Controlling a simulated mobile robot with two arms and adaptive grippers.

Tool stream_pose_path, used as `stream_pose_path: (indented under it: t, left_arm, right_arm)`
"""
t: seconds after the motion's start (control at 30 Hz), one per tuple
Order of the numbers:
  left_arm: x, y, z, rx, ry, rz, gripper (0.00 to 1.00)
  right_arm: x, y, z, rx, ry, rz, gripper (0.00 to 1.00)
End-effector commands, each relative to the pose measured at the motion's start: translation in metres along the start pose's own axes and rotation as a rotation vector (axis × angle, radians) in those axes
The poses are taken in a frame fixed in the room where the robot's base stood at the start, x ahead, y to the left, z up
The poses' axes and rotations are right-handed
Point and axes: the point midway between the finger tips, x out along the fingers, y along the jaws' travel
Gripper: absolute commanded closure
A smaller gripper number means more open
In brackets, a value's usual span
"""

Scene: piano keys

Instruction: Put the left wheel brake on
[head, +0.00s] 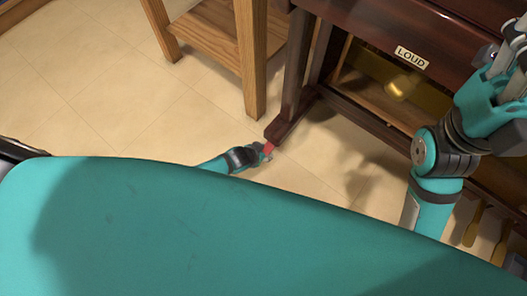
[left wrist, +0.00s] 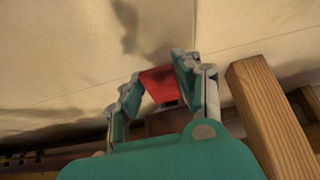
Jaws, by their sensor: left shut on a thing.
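The red brake piece (head: 268,148) is at the foot of the dark piano leg (head: 291,95), low near the floor. My left gripper (head: 264,152) reaches down to it and is shut on it. In the left wrist view the red brake piece (left wrist: 158,84) sits between the two fingers of my left gripper (left wrist: 158,88). The wheel itself is hidden. My right gripper (head: 508,70) is raised at the right, in front of the piano; its fingers are partly cut off by the picture edge.
The dark wooden piano (head: 370,25) has a "LOUD" label (head: 411,58) and a brass pedal (head: 398,85) below it. A light wooden stool (head: 220,35) stands left of the piano leg, close to my left arm. The tiled floor (head: 90,95) at left is clear.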

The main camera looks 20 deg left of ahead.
Motion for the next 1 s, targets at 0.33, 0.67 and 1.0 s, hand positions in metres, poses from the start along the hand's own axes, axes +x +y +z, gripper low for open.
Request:
stream_pose_path:
  t: [0.33,0.67,1.0]
  left_arm:
    - [0.0,0.002,0.002,0.002,-0.003,0.002,0.52]
    - [0.0,0.001,0.001,0.001,-0.002,0.001,0.42]
    - [-0.031,0.001,0.001,0.001,-0.001,0.002,0.42]
  right_arm:
    - [0.0,0.0,0.0,0.0,0.0,0.0,0.6]
    - [0.0,0.001,0.0,-0.001,0.0,0.006,0.6]
    - [0.0,0.001,0.0,-0.001,-0.001,0.004,0.6]
